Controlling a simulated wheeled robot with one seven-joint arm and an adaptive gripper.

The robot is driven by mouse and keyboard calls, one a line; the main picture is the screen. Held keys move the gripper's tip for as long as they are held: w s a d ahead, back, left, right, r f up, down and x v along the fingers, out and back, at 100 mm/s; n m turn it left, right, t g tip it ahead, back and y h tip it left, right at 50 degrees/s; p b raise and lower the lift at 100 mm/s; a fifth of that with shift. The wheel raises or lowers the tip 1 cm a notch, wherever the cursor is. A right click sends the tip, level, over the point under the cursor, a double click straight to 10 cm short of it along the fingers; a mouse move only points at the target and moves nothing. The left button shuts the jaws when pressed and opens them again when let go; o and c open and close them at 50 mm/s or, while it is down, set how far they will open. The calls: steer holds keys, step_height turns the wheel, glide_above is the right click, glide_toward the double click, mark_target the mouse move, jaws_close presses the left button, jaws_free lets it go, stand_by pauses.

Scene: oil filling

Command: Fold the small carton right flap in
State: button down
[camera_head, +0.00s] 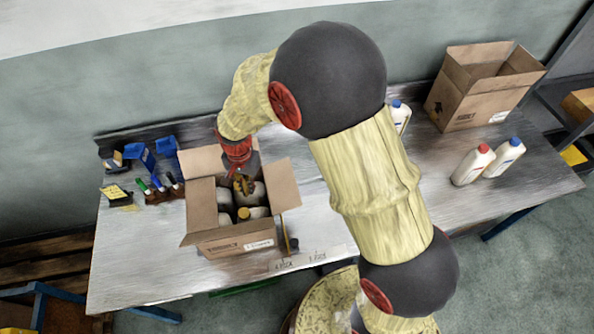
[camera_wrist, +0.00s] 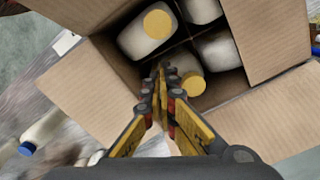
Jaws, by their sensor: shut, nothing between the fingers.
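The small carton (camera_head: 222,240) stands on the table, open at the top, with bottles inside. In the head view its right flap (camera_head: 283,184) stands outward, not folded over the opening. The flap at the left of the wrist view (camera_wrist: 92,85) appears to be this one. The left flap (camera_head: 200,206) and back flap (camera_head: 199,160) are also open. My gripper (camera_head: 243,188) is shut and empty over the carton's opening, left of the right flap. In the wrist view its fingertips (camera_wrist: 160,72) are near a yellow-capped bottle (camera_wrist: 186,75); contact cannot be told.
Blue bins (camera_head: 140,155) and small items stand left of the carton. White bottles (camera_head: 472,165) and a larger open carton (camera_head: 480,90) are at the right. A thin upright rod (camera_head: 285,236) stands close to the carton's right side. My arm hides the table's middle.

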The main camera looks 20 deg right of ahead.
steer(key=shift+f+b, duration=1.15)
steer(key=shift+f, duration=0.9)
steer(key=shift+r, duration=0.15)
step_height(320, 180, up, 11)
steer(key=p, duration=0.7)
